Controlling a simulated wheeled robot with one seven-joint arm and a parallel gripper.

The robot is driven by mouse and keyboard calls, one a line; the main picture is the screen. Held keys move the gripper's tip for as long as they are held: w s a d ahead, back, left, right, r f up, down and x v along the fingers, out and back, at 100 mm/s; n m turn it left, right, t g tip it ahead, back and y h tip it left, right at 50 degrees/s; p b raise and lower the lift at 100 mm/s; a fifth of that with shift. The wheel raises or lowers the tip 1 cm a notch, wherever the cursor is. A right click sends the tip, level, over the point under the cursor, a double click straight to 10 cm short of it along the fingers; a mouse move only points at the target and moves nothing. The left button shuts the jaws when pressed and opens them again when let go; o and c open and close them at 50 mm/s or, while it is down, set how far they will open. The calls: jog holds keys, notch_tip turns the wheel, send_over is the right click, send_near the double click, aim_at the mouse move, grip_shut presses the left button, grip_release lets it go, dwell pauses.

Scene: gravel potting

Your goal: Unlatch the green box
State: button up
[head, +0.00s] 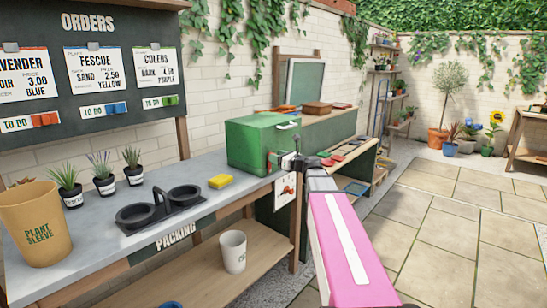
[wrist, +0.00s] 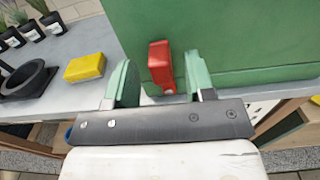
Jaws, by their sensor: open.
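The green box (head: 252,142) stands closed at the right end of the grey bench. It fills the top right of the wrist view (wrist: 240,40). A red latch (wrist: 160,62) sits low on its front face. My gripper (wrist: 158,80) is open, with one green-padded finger on each side of the latch in the picture. A gap shows between the latch and the left finger; the right finger is closer to it. I cannot tell whether either finger touches it. In the head view my gripper (head: 284,160) is at the box's front, partly hidden by my arm.
A yellow sponge (head: 221,181) lies left of the box, beside a black two-cup holder (head: 160,206). Several small potted plants (head: 103,180) and a plant sleeve pot (head: 36,226) stand farther left. A white cup (head: 233,251) is on the lower shelf. Paving at right is open.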

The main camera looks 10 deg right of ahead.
jog(key=shift+x, duration=1.25)
grip_shut()
